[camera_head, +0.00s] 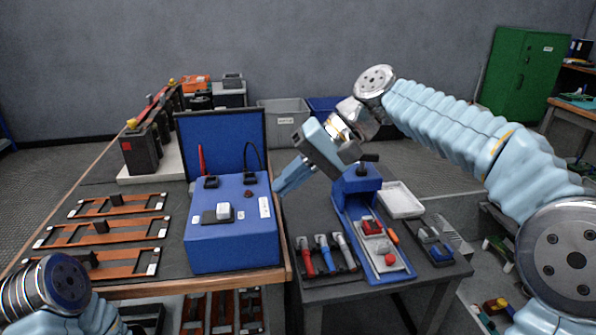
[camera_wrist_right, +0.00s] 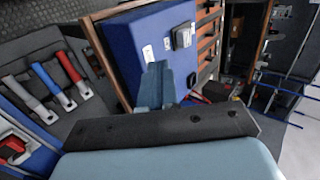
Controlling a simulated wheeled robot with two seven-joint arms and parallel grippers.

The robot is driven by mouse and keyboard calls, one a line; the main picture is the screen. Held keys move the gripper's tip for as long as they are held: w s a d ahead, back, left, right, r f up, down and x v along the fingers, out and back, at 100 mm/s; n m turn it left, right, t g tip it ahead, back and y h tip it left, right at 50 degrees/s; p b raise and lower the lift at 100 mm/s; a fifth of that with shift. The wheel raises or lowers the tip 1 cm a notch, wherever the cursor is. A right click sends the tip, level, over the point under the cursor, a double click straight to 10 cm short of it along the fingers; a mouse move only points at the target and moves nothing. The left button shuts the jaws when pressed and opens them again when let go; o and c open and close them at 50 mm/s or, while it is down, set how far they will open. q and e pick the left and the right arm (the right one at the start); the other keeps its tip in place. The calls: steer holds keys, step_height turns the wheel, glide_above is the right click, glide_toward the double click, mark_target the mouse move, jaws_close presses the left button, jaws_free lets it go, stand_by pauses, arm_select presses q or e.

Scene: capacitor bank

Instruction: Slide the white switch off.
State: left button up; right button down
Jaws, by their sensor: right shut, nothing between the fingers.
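The white switch (camera_head: 223,209) sits on a dark slotted plate (camera_head: 208,217) on the top of a blue box (camera_head: 233,252). The box stands on the table at the left centre, with its blue lid panel upright behind. My right gripper (camera_head: 279,188) is shut and empty, just right of the box's top edge, apart from the switch. In the right wrist view its closed fingers (camera_wrist_right: 156,88) point toward the blue box (camera_wrist_right: 135,45). A dark plate with a block (camera_wrist_right: 182,35) shows there, too small to read clearly. My left arm shows at the lower left, its gripper out of frame.
White labels (camera_head: 265,207) and a small dark red knob (camera_head: 248,194) are beside the switch. Black and red probes stand at the box's back. Orange racks (camera_head: 103,235) lie left. A dark side table (camera_head: 325,288) with tools and a blue stand (camera_head: 357,183) is right.

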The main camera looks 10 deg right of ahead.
mark_target(224, 208)
steer(key=x, duration=0.4)
steer(key=a, duration=0.3)
steer(key=shift+a+f, duration=0.1)
steer(key=shift+a, duration=0.6)
steer(key=a+p, duration=0.1)
steer(key=a, duration=0.1)
steer(key=shift+a, duration=0.4)
